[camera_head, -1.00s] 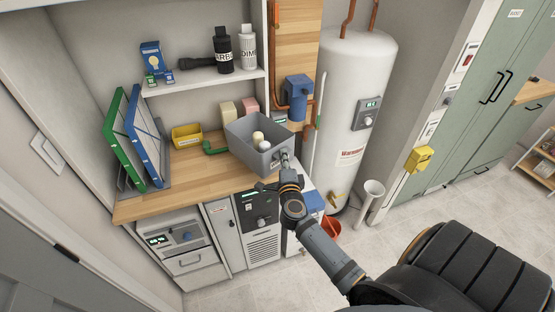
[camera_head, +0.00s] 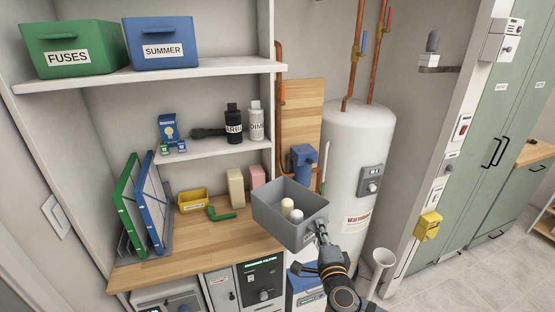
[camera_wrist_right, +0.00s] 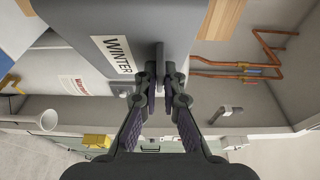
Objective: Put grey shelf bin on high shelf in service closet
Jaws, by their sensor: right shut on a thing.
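The grey shelf bin (camera_head: 276,219) is held in the air in front of the worktop's right end, open side up, with pale rounded items inside. My right gripper (camera_head: 321,233) is shut on its front handle. In the right wrist view, the fingers (camera_wrist_right: 165,92) close on the handle beside a WINTER label on the bin (camera_wrist_right: 75,40). The high shelf (camera_head: 232,69) of the closet is above and left of the bin. It carries a green FUSES bin (camera_head: 95,62) and a blue SUMMER bin (camera_head: 190,58). My left gripper is not in view.
Free shelf shows right of the SUMMER bin, up to the upright (camera_head: 267,130). A middle shelf (camera_head: 210,149) holds bottles and a flashlight. The worktop (camera_head: 190,248) holds filters and a yellow bin (camera_head: 193,208). A white water heater (camera_head: 345,150) and copper pipes stand right.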

